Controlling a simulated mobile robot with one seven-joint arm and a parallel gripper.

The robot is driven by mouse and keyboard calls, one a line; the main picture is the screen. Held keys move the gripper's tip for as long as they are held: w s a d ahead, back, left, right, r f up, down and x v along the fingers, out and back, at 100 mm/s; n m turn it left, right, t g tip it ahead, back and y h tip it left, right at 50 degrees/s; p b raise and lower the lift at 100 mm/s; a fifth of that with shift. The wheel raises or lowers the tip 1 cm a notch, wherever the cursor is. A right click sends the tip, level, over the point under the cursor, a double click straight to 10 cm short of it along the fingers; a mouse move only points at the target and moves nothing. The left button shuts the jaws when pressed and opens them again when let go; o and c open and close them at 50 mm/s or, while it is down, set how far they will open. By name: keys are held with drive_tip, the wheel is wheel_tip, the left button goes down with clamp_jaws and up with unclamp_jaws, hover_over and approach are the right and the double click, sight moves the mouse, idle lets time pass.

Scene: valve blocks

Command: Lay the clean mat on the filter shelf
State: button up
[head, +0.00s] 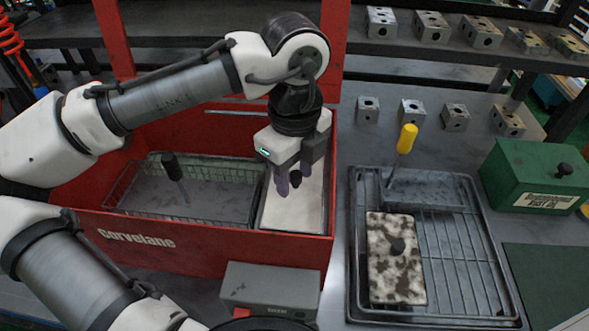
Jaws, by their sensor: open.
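A pale, clean-looking mat (311,201) lies in the right-hand bay of the red washer tank, apparently on the filter shelf, whose own surface I cannot tell apart from it. A small dark knob (296,179) shows at the mat. My gripper (289,181) points down into this bay, with its purple fingers open beside the knob. I cannot tell whether the fingers touch the knob or mat. A second mat (384,272), blotched brown and white with a dark knob, lies on the wire rack to the right.
The red tank's (190,243) walls surround the bay. A wire basket (230,177) and a black-handled tool (172,165) are left of it. The rack tray (455,250) holds a yellow-handled tool (407,139). A green box (533,177) stands right; several metal blocks line the back.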

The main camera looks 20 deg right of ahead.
sight(293, 173)
wheel_tip(293, 173, up, 12)
drive_tip(key=shift+r, duration=0.15)
idle(0.3)
drive_tip(key=shift+a, duration=0.15)
